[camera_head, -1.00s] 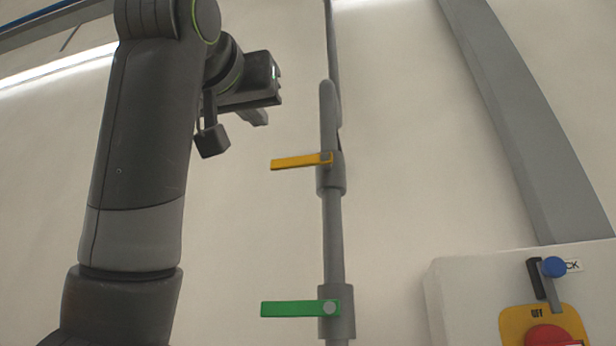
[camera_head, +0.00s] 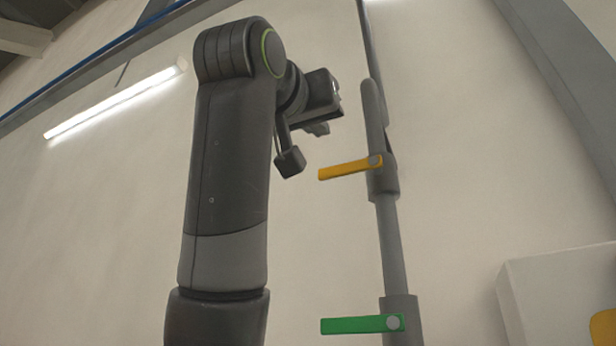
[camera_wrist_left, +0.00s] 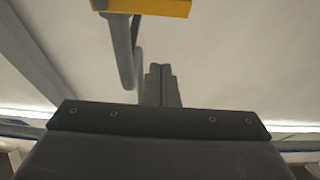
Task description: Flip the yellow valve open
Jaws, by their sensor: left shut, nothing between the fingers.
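The yellow valve handle (camera_head: 347,170) is a flat bar reaching left from its fitting on a grey vertical pipe, its free end tilted slightly down. It also shows at the top edge of the left wrist view (camera_wrist_left: 150,6). My left gripper (camera_head: 319,129) is above and slightly left of the handle in the head view, apart from it, with part of it hidden behind the wrist. In the left wrist view its fingers (camera_wrist_left: 161,84) are together, with nothing between them. My right gripper is not in view.
A green valve handle (camera_head: 358,324) reaches left from the same pipe (camera_head: 392,245), lower down. A white box (camera_head: 560,290) with a yellow part stands at the lower right. Pale wall lies behind, with a long light (camera_head: 115,102) at the upper left.

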